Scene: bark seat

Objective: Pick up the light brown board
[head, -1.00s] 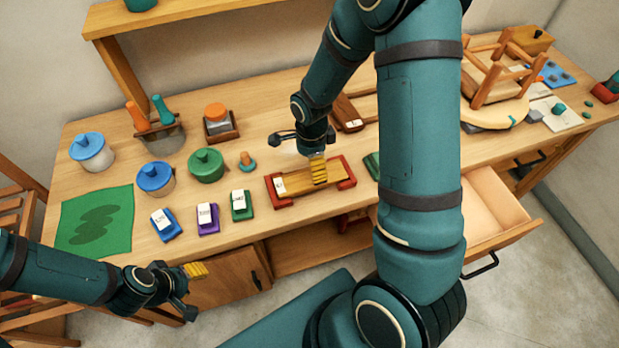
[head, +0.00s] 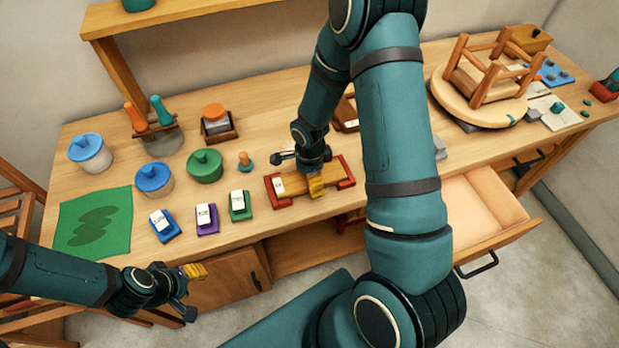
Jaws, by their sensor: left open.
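The light brown board (head: 296,184) lies flat across a red holder (head: 347,171) near the bench's front edge, with a white label at its left end. My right gripper (head: 316,187) points down over the right half of the board. Its yellow fingers overlap the board in the head view; whether they touch it or are closed around it I cannot tell. My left gripper (head: 193,271) is open and empty in front of the bench, at the lower left, away from the board.
Blue (head: 165,225), purple (head: 207,218) and green (head: 240,205) labelled blocks stand left of the holder. Lidded jars stand behind them. A darker brown board (head: 346,114) lies behind my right arm. An upturned stool (head: 487,85) and an open drawer (head: 487,212) are at right.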

